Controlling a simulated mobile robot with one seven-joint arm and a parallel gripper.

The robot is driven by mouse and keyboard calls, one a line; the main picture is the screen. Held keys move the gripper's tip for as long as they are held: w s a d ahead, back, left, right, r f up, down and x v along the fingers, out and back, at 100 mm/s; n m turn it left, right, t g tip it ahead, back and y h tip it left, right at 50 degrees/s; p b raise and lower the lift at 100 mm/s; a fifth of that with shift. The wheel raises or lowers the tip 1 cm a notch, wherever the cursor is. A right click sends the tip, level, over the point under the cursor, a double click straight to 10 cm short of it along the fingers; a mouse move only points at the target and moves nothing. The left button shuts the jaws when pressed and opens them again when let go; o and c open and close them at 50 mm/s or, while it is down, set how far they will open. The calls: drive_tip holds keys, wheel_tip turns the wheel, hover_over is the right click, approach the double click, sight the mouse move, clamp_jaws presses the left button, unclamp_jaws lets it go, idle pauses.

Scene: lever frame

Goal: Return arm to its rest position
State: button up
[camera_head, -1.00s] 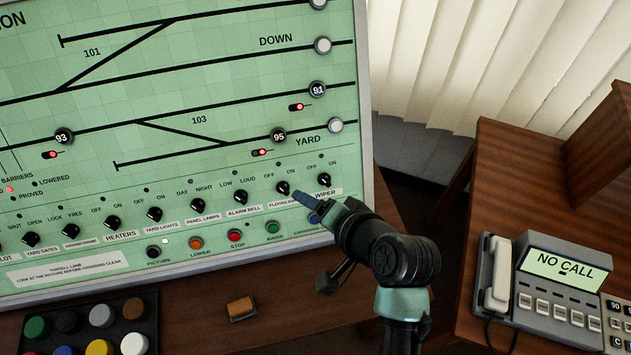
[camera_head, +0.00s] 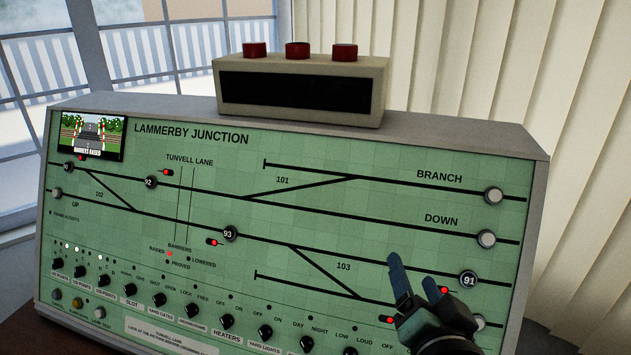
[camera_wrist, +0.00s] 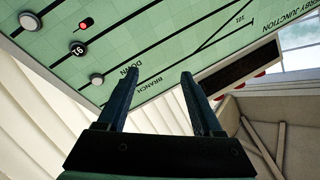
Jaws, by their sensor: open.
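My gripper (camera_head: 415,282) is at the lower right of the head view, in front of the green panel (camera_head: 330,230). Its two blue fingers stand apart, point upward and hold nothing. It covers part of the panel near the 91 marker (camera_head: 468,280). I cannot tell how far the fingers are from the panel. The rest of my arm is mostly out of the frame.
A beige box with a dark display (camera_head: 295,95) and three red domes stands on top of the panel. A row of black knobs (camera_head: 190,310) runs along the panel's lower part. White vertical blinds (camera_head: 480,60) hang behind at right, and windows (camera_head: 45,110) are at left.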

drive_tip(key=a+r+n+t, duration=0.3)
drive_tip(key=a+r+t, duration=0.15)
drive_tip(key=r, duration=0.95)
drive_tip(key=s+a+r+n+t, duration=0.2)
drive_tip(key=s+a+r+t, duration=0.1)
drive_tip(key=r, duration=0.8)
drive_tip(key=s+a+r+n+t+y, duration=0.1)
drive_tip(key=s+a+r+t, duration=0.3)
drive_tip(key=r, duration=0.7)
drive_tip(key=s+a+n, duration=0.1)
drive_tip(key=s+a, duration=0.1)
drive_tip(key=s, duration=0.2)
drive_tip(key=shift+a+n, duration=0.2)
drive_tip(key=shift+n, duration=0.2)
drive_tip(key=shift+w+t, duration=0.1)
drive_tip(key=shift+t, duration=0.15)
